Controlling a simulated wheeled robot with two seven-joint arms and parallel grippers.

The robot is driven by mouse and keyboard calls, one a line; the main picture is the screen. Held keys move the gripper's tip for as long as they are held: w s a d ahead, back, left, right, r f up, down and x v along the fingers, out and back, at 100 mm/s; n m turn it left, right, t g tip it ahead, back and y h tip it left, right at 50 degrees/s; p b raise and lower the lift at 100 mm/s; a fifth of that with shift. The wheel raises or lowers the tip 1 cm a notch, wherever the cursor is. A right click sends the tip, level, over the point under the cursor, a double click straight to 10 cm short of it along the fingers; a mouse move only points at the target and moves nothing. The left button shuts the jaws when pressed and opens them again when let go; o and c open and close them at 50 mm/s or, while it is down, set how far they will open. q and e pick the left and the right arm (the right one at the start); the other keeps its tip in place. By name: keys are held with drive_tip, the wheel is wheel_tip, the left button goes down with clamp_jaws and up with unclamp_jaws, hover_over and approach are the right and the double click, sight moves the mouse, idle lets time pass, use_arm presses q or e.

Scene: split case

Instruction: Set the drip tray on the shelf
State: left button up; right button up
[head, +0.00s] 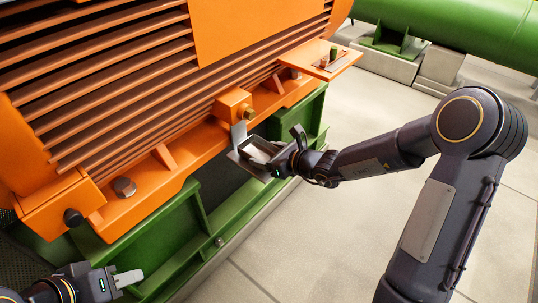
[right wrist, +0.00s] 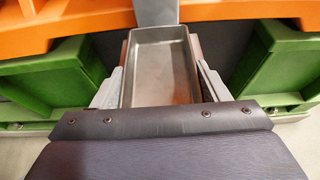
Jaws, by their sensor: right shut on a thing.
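The drip tray (right wrist: 160,68) is a shallow grey metal rectangular pan. My right gripper (right wrist: 160,88) is shut on it, with one pale finger along each side wall. In the head view the tray (head: 262,150) looks empty and sits below an orange block with a brass plug. A grey upright plate (head: 238,132) stands at its far end, apparently part of the shelf bracket; the plate also shows in the right wrist view (right wrist: 156,12). The shelf surface is mostly hidden by the tray, so I cannot tell whether they touch. My left gripper (head: 130,278) is low at the left, away from the tray.
The orange finned casing (head: 120,80) fills the upper left, above a green base frame (head: 185,225). An orange ledge (head: 325,60) juts out at upper right. A green pipe (head: 460,25) lies behind. The pale tiled floor (head: 290,240) is clear.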

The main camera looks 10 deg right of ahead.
drive_tip(key=shift+f+b, duration=0.35)
drive_tip(key=shift+b, duration=0.1)
idle(0.4)
drive_tip(key=o, duration=1)
drive_tip(key=shift+p+v, duration=0.45)
drive_tip(key=shift+v, duration=0.8)
drive_tip(key=shift+p+v, duration=0.5)
drive_tip(key=shift+v, duration=1.25)
drive_tip(key=shift+r, duration=0.1)
